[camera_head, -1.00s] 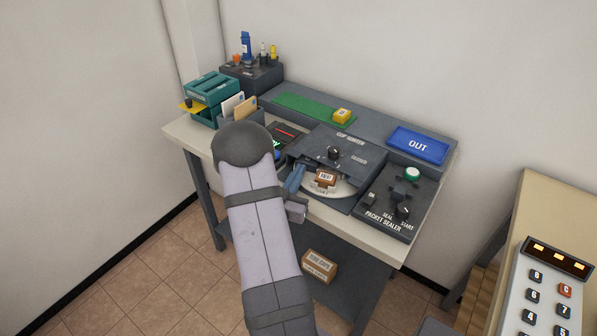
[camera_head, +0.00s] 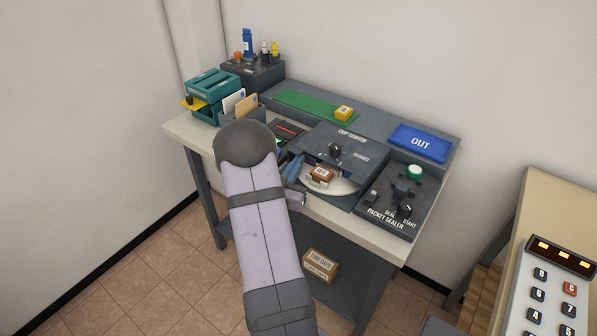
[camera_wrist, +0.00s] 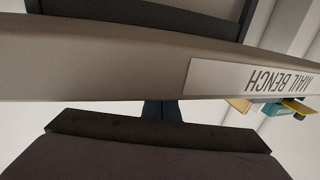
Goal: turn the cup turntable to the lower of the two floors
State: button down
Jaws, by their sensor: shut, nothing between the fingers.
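The cup turntable is a pale disc (camera_head: 345,187) set in the front of the dark sorter unit (camera_head: 354,142) on the bench. Its back part is hidden under the unit's cover. A small brown block (camera_head: 321,175) with a white label sits on the disc's left part; I cannot read the label. My gripper (camera_head: 294,167), with bluish fingers, is shut and empty at the disc's left edge, close to the block. I cannot tell whether it touches either. In the wrist view the fingers (camera_wrist: 161,110) point at the bench edge (camera_wrist: 110,70); the disc is not visible there.
A black knob (camera_head: 335,150) stands on the sorter cover. The packet sealer panel (camera_head: 383,208) with knobs is to the right, a blue OUT tray (camera_head: 420,143) behind it. Letters (camera_head: 240,103) and a teal tray (camera_head: 212,86) are left. A keypad (camera_head: 549,292) is at far right.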

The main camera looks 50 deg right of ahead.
jog(key=a+b, duration=0.1)
jog(key=a, duration=1.3)
jog(key=shift+w+b, duration=0.4)
